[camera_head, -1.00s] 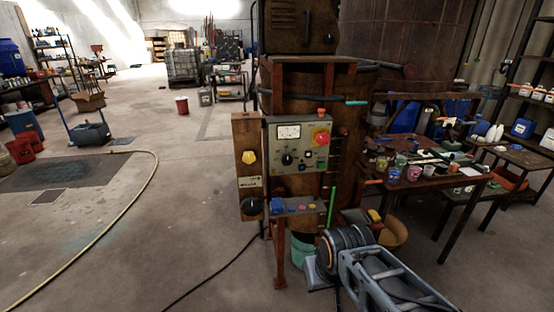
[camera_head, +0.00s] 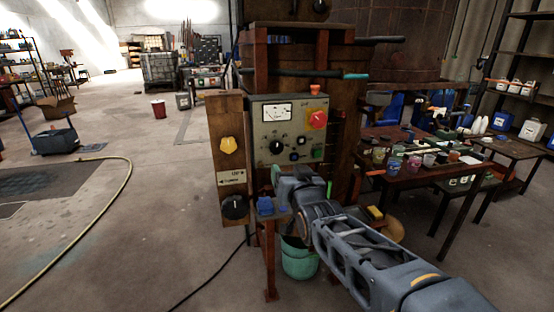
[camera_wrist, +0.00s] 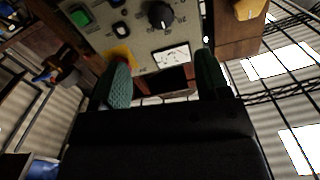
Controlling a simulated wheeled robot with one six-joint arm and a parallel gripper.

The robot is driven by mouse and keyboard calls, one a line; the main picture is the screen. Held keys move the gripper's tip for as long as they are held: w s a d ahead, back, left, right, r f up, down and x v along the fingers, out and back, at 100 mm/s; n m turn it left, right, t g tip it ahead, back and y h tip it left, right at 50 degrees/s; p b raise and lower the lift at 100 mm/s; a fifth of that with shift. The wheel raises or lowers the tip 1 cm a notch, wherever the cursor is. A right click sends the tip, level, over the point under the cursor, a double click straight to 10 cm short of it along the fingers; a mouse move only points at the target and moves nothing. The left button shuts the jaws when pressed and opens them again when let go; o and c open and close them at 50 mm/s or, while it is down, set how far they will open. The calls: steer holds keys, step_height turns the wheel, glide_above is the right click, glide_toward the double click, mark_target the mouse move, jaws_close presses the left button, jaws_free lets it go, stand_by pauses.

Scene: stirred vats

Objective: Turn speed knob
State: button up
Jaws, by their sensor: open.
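A grey control panel (camera_head: 262,128) on the rusty vat carries a black pointer knob (camera_head: 276,147) below a white meter (camera_head: 277,113). In the wrist view the panel appears upside down, with the black knob (camera_wrist: 160,14) at the top edge, beyond the fingertips. I cannot read which knob is marked for speed. My gripper (camera_wrist: 163,75) is open and empty; its two green-padded fingers stand apart, with the meter showing between them. In the head view my arm reaches in from the lower right, its end low in front of the panel, apart from the knob.
A red switch on yellow (camera_head: 317,119) sits right of the meter. A wooden board (camera_head: 229,180) at left bears a yellow knob (camera_head: 229,145) and a black dial (camera_head: 235,207). A cluttered table (camera_head: 410,180) stands right. Floor at left is mostly clear, with a hose (camera_head: 125,190).

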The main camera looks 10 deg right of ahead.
mark_target(277, 148)
steer(key=w, duration=0.7)
steer(key=w+p, duration=0.1)
steer(key=w, duration=0.5)
steer(key=shift+w+r, duration=0.2)
steer(key=shift+w, duration=0.2)
steer(key=c, duration=0.9)
steer(key=shift+c, duration=0.2)
steer(key=shift+f+m, duration=0.15)
steer(key=shift+m, duration=0.15)
steer(key=shift+f+m+b, duration=0.1)
steer(key=shift+m+b, duration=0.5)
steer(key=shift+b, duration=0.5)
steer(key=m+b, duration=0.2)
steer(key=shift+m+b, duration=0.3)
steer(key=shift+b, duration=0.05)
steer(key=m+b, duration=0.3)
steer(key=m, duration=0.2)
steer(key=shift+r+b, duration=0.2)
steer(key=shift+b, duration=0.2)
steer(key=shift+m, duration=0.3)
